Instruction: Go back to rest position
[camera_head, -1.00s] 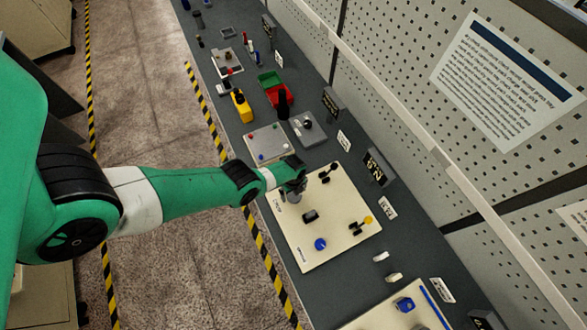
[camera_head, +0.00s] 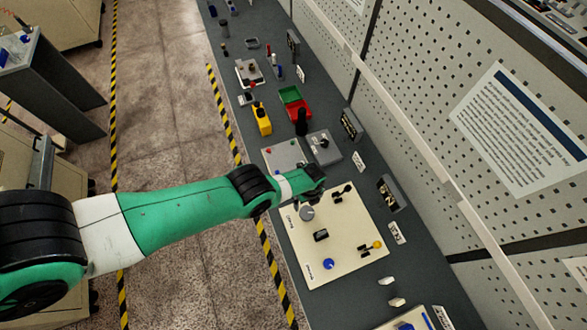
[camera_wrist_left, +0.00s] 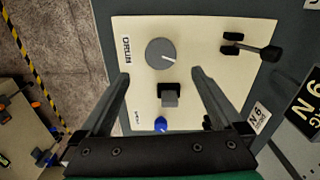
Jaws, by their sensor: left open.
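The cream panel (camera_head: 350,264) lies on the dark bench. It carries a grey round dial (camera_head: 307,213), a black knob (camera_head: 321,235), a blue knob (camera_head: 328,264) and black levers (camera_head: 342,190), one with a yellow end (camera_head: 377,244). My left gripper (camera_head: 311,194) is over the panel's far left part, close to the dial in the picture. In the left wrist view, my left gripper (camera_wrist_left: 160,78) has its fingers wide apart with nothing held. The grey dial (camera_wrist_left: 161,53) and black knob (camera_wrist_left: 169,95) show between and beyond the fingers. My right gripper is not in view.
Farther along the bench are a grey plate (camera_head: 283,156), a grey box (camera_head: 324,147), a red and green bin (camera_head: 293,103) and a yellow item (camera_head: 262,120). A perforated wall (camera_head: 425,90) bounds the right side. Open floor (camera_head: 175,150) lies to the left.

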